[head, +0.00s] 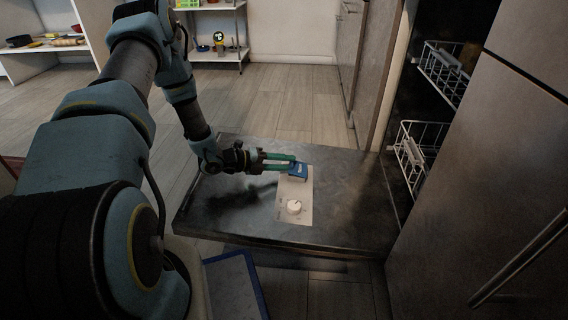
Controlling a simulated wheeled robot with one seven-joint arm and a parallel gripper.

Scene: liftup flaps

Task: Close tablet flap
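The open dishwasher door (345,205) lies flat and dark, with a light dispenser panel (304,212) set in it. A small blue tablet flap (298,172) stands raised at the far end of this panel, tilted up rather than flush. A white round knob (294,207) sits at the panel's near end. My gripper (292,162) comes in from the left, low over the door. Its two green fingers are apart, with their tips right at the flap. I cannot tell whether they touch it. Nothing shows held between them.
White wire racks (412,150) stand inside the dishwasher on the right. A cabinet front (490,180) with a bar handle rises at the right. A blue-edged mat (232,285) lies below the door. Shelves (218,30) stand at the back. The wood floor beyond the door is clear.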

